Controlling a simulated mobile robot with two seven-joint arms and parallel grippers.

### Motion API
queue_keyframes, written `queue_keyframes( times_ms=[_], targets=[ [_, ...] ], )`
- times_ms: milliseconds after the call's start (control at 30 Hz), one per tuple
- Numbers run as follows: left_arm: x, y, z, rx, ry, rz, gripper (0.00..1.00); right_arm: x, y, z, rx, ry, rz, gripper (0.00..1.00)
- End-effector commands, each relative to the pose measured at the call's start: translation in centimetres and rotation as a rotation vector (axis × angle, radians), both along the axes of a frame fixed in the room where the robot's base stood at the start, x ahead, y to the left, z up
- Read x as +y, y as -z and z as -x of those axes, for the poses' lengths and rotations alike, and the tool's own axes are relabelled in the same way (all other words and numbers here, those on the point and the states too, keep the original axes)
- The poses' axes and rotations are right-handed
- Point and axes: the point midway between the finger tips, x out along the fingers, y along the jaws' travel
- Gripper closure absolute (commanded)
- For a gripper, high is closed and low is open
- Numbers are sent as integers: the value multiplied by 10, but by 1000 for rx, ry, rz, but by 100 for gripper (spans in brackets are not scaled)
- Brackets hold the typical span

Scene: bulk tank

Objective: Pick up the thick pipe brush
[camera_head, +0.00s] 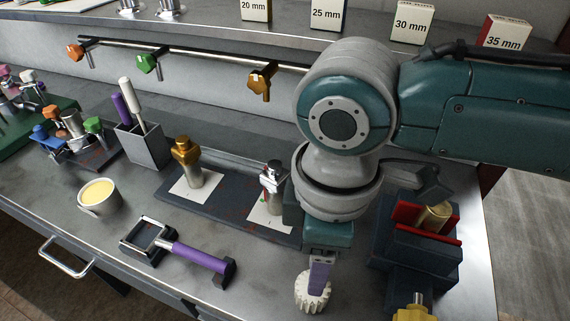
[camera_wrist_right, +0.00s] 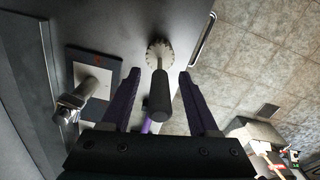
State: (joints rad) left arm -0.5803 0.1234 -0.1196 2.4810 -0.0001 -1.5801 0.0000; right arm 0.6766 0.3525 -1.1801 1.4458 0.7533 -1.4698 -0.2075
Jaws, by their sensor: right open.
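A brush with a thick, pale, round bristle head (camera_head: 312,291), apparently the thick pipe brush, is at the front of the bench below my right gripper (camera_head: 321,258). In the right wrist view its bristle head (camera_wrist_right: 159,52) lies beyond the fingertips, and its dark handle (camera_wrist_right: 160,97) runs back between the open purple fingers of the right gripper (camera_wrist_right: 160,80). I see a gap on both sides of the handle. In the head view the handle is hidden behind the gripper. My left gripper is not in view.
Left of the gripper, a purple-handled tool (camera_head: 198,257) lies on the bench. Behind is a dark tray (camera_head: 228,198) with two metal fittings. A dark vise (camera_head: 425,252) with red jaws stands close on the right. A grey holder (camera_head: 146,149) and cream cup (camera_head: 98,199) stand left.

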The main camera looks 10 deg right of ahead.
Motion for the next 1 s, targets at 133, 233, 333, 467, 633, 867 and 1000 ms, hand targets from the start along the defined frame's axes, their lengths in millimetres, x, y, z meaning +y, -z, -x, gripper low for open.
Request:
queue_keyframes(
  times_ms=[133, 233, 333, 467, 633, 867, 1000],
  targets=[
    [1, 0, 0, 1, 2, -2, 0, 0, 0, 0, 0, -1, -1, 39],
    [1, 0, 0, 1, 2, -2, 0, 0, 0, 0, 0, 0, -1, 46],
    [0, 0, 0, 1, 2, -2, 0, 0, 0, 0, 0, 0, -1, 57],
    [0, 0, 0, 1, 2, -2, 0, 0, 0, 0, 0, 0, -1, 72],
    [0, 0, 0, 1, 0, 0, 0, 0, 0, 0, 0, 0, -1, 91],
    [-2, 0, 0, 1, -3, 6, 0, 0, 0, 0, 0, 0, -1, 100],
    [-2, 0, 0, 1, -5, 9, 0, 0, -1, 0, 0, 0, -1, 100]
  ],
)
